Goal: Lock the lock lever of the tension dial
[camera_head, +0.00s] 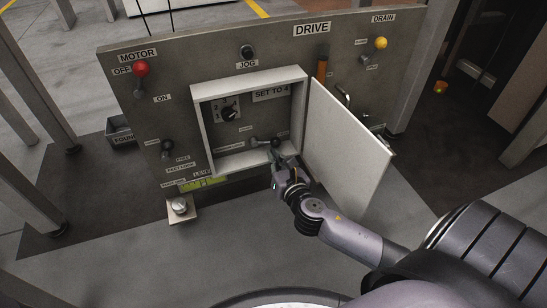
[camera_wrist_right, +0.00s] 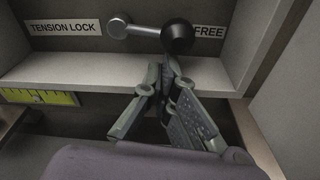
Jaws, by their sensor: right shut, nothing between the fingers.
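The lock lever (camera_head: 264,142) is inside the open box on the panel, below the tension dial (camera_head: 230,113). In the right wrist view the lever (camera_wrist_right: 145,30) lies nearly level, with its pivot at the left and its black knob (camera_wrist_right: 177,37) at the right, beside the FREE label (camera_wrist_right: 209,32). The TENSION LOCK label (camera_wrist_right: 64,28) is left of the pivot. My right gripper (camera_head: 279,158) is at the box's lower right. Its fingers (camera_wrist_right: 168,66) are shut and empty, tips just below the knob; whether they touch it is unclear. My left gripper is not in view.
The white box door (camera_head: 350,150) stands open close to the right of my gripper. The box's lower ledge (camera_wrist_right: 80,72) lies below the lever. A yellow-green level gauge (camera_head: 203,184) is below the box. The floor in front is clear.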

